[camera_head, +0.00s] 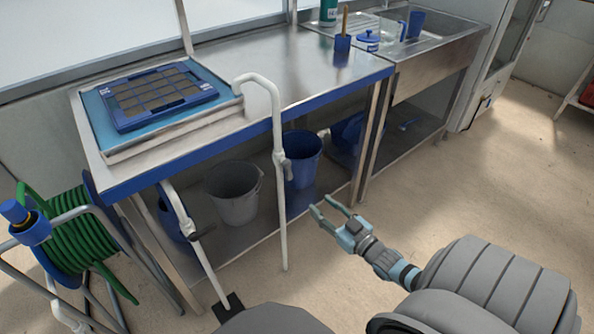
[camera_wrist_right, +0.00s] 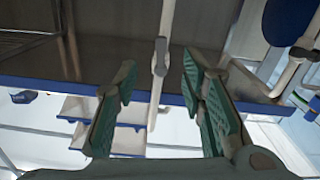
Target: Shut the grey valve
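A pale standpipe (camera_head: 278,115) rises in front of the bench and bends over at its top. A light grey valve (camera_head: 284,165) sits partway up it; its small lever seems to lie along the pipe. In the right wrist view this valve (camera_wrist_right: 160,58) shows beyond and between the fingers, untouched. A darker grey lever (camera_head: 203,232) sits on a second, slanting pipe at the left. My right gripper (camera_head: 322,206) is open and empty, right of the standpipe and lower than the valve; in the wrist view its green-padded fingers (camera_wrist_right: 160,75) stand apart. My left gripper is out of view.
The steel bench (camera_head: 315,65) with a blue edge carries a seed tray (camera_head: 124,118). Below it stand a grey bucket (camera_head: 236,208) and a blue bucket (camera_head: 303,148). A green hose reel (camera_head: 75,245) stands at left.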

